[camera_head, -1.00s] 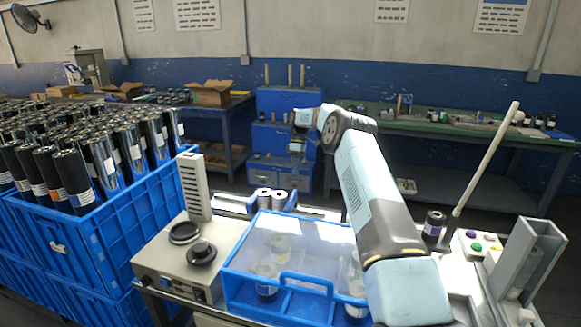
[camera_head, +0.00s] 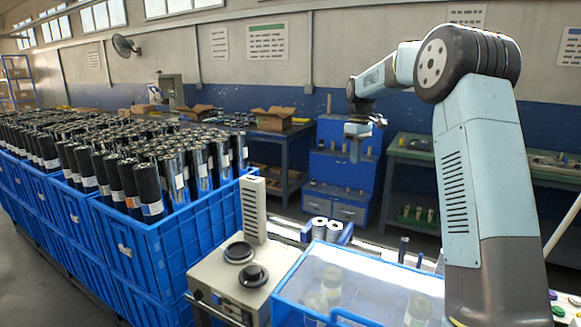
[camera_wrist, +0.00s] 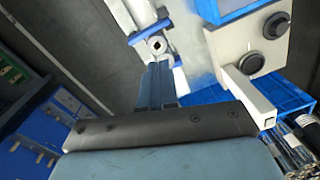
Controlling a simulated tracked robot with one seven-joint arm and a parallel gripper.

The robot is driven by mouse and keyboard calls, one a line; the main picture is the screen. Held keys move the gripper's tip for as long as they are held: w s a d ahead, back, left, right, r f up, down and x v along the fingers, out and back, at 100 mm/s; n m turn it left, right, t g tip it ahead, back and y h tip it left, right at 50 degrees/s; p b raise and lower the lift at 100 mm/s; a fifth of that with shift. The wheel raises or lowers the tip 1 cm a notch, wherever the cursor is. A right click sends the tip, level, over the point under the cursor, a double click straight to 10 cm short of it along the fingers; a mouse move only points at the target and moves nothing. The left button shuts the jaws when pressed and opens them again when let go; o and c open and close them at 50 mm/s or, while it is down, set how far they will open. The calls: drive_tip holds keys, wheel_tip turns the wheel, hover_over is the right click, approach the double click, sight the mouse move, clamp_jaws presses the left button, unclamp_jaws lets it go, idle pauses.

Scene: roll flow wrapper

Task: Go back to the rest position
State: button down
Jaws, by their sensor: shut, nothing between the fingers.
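The beige unit also shows in the wrist view (camera_wrist: 233,45). My arm hides part of the machine's right side.
Blue crates (camera_head: 150,245) full of dark rolls stand at the left. A blue cabinet (camera_head: 322,193) and a green-topped bench (camera_head: 405,153) stand at the back. The air around my gripper looks clear.

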drive_tip(key=s+r+m+t, duration=0.2)
drive_tip(key=s+r, duration=0.3)
drive_tip(key=s, duration=0.7)
drive_tip(key=s+r+m+t, duration=0.15)
drive_tip(key=s+r, duration=0.35)
drive_tip(key=s, duration=0.6)
drive_tip(key=s+d+f+m+t, duration=0.1)
drive_tip(key=s+f+m, duration=0.1)
drive_tip(key=s, duration=1)
drive_tip(key=s+d+f+m+t, duration=0.1)
drive_tip(key=s+f+m+t, duration=0.1)
drive_tip(key=s, duration=1)
drive_tip(key=shift+f+m, duration=0.75)
drive_tip(key=shift+f, duration=0.45)
